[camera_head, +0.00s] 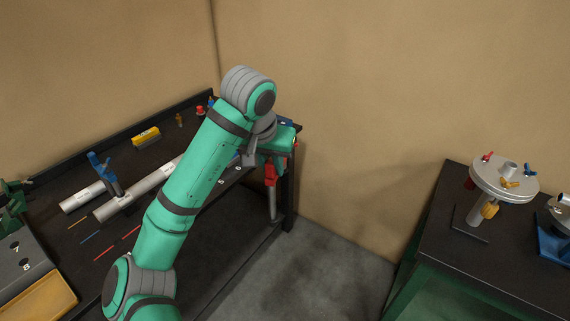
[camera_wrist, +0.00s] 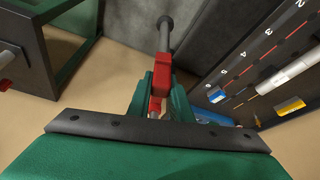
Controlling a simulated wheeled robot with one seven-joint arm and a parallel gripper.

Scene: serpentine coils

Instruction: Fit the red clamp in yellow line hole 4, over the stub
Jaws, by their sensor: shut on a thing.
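My gripper (camera_wrist: 160,90) is shut on the red clamp (camera_wrist: 162,75), which also shows below the wrist in the head view (camera_head: 270,175). The clamp's grey rod (camera_wrist: 166,36) points away from the jaws, and hangs downward in the head view (camera_head: 272,206). I cannot make out the yellow line's hole 4 or the stub.
Pale pipes (camera_head: 130,203) lie on the bench with a blue clamp (camera_head: 102,172) standing there. A yellow block (camera_head: 146,137) sits at the back. At right, a second black table (camera_head: 450,205) carries a grey disc fixture (camera_head: 505,178). Floor is open between the tables.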

